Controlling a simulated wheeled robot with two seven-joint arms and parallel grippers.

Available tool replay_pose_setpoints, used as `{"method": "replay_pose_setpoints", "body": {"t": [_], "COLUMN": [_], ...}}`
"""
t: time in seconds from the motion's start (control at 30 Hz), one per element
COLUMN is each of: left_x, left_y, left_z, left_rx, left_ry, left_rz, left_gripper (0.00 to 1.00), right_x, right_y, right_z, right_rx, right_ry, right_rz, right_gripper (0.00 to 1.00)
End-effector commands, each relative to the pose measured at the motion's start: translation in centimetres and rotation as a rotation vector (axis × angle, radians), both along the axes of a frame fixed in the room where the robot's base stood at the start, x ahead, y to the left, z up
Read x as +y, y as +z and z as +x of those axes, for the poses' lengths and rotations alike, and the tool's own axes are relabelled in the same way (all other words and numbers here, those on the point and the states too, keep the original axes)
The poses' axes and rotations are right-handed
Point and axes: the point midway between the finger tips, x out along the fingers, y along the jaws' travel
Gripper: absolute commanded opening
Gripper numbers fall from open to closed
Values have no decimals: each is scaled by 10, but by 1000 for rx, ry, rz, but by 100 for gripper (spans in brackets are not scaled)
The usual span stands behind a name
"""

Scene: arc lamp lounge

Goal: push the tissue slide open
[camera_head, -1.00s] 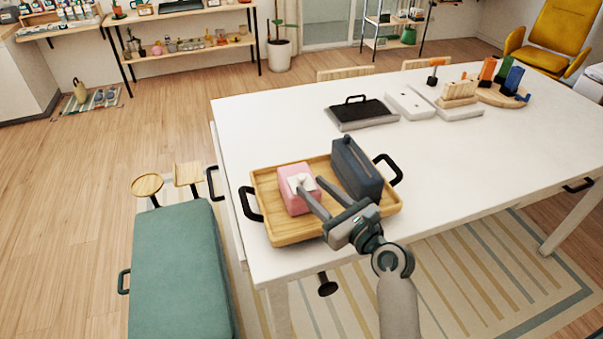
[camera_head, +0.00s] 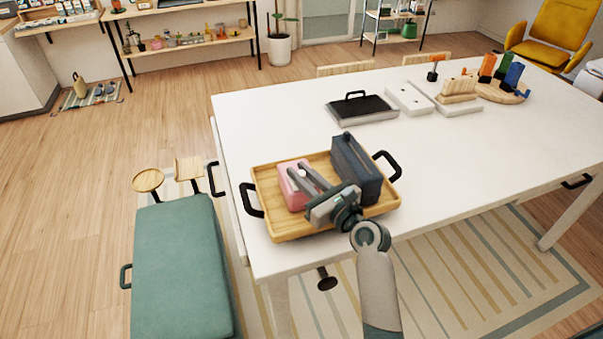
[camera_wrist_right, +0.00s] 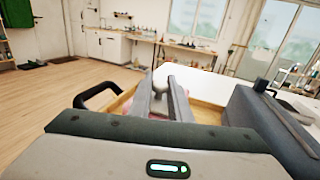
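The pink tissue box (camera_head: 287,197) sits in the left part of a wooden tray (camera_head: 278,231) on the white table. Its pale slide top with a small knob (camera_head: 303,174) is partly hidden by my fingers. My right gripper (camera_head: 296,170) is over the box with its two fingers apart. My left gripper is not in view.
A dark blue-grey case (camera_head: 357,170) stands in the tray close to the right of my gripper. The tray has black handles (camera_head: 250,200) at both ends. A black-topped board (camera_head: 361,108) and wooden items lie farther back. The table's middle right is clear.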

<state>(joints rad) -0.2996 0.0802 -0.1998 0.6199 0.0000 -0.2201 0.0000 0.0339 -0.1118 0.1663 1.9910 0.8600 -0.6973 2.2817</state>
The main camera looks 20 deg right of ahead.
Motion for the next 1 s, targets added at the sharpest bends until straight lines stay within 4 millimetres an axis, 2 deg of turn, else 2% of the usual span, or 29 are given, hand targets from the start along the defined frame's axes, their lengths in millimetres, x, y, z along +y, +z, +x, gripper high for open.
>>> {"method": "replay_pose_setpoints", "body": {"t": [0.17, 0.43, 0.7, 0.73, 0.8, 1.0], "left_x": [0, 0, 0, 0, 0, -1], "left_y": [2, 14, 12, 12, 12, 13], "left_z": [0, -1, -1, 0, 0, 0], "left_rx": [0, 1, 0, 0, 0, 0], "left_ry": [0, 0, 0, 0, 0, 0], "left_rz": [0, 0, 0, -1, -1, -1], "left_gripper": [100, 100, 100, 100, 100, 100], "right_x": [0, 1, 1, 1, 1, 1], "right_y": [1, 2, 0, 0, 0, 0], "right_z": [3, 26, 27, 27, 27, 27], "right_rx": [0, 0, 0, 0, 0, 0], "right_ry": [0, -1, -1, -1, -1, -1], "right_rz": [1, 1, 0, 0, 0, 0], "right_gripper": [0, 0, 0, 19, 36, 37]}}
